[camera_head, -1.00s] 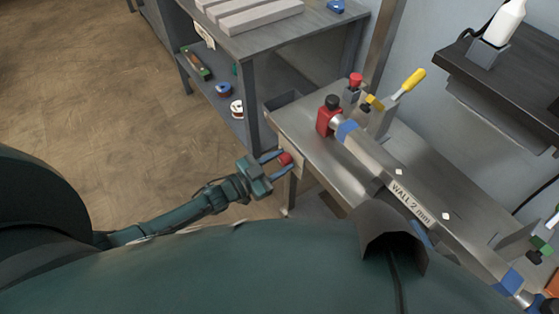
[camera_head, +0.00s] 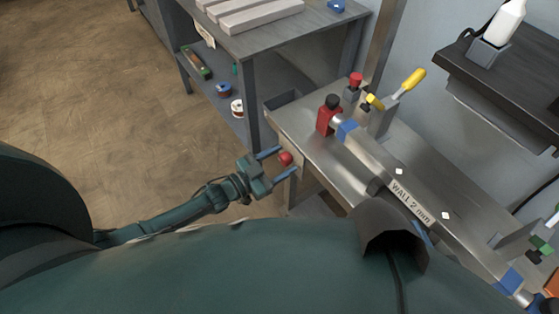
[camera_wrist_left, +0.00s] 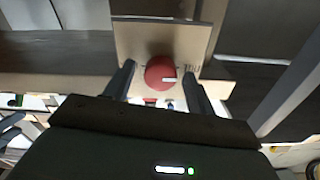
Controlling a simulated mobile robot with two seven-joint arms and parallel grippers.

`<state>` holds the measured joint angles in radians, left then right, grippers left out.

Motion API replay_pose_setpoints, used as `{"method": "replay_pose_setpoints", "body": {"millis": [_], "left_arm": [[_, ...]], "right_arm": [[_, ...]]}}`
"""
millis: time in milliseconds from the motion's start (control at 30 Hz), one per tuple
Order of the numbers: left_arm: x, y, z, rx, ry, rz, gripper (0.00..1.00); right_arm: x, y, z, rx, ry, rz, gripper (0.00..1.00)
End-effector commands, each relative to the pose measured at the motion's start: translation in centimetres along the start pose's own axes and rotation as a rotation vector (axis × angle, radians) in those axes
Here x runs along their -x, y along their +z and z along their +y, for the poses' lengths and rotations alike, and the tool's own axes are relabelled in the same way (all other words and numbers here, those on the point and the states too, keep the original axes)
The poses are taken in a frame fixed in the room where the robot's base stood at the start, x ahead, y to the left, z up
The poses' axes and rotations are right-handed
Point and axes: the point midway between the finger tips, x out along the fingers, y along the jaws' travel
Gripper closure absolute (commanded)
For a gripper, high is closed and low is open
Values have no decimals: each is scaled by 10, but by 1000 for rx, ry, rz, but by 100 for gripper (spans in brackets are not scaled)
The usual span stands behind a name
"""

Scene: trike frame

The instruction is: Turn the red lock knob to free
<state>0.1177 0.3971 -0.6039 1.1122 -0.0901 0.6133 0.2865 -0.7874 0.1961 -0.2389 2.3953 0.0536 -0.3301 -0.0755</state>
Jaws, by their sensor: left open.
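The red lock knob (camera_head: 286,159) sits on the edge of the metal bench at its near left end. In the left wrist view the red knob (camera_wrist_left: 160,73) is round, with a white mark at its lower right, on a pale plate (camera_wrist_left: 190,40) with partly hidden lettering. My left gripper (camera_head: 281,163) is open, with one finger on each side of the knob. In the left wrist view the fingers (camera_wrist_left: 160,86) stand apart with gaps to the knob.
A grey shelf unit (camera_head: 250,105) stands behind. A dark shelf (camera_head: 500,85) juts out at right. Floor at left is clear.

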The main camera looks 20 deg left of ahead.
Motion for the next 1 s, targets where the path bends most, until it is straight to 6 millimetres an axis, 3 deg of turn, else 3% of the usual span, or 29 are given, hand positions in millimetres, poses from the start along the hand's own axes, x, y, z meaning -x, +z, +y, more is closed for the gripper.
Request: {"method": "replay_pose_setpoints", "body": {"millis": [267, 733, 1000], "left_arm": [[7, 0, 0, -1, 0, -1, 44], [102, 0, 0, 0, 1, -3, 44], [130, 0, 0, -1, 0, -1, 44]], "right_arm": [[0, -2, 0, -2, 0, 0, 64], [10, -14, 5, -33, 18, 14, 64], [11, -18, 6, -42, 20, 21, 64]]}}
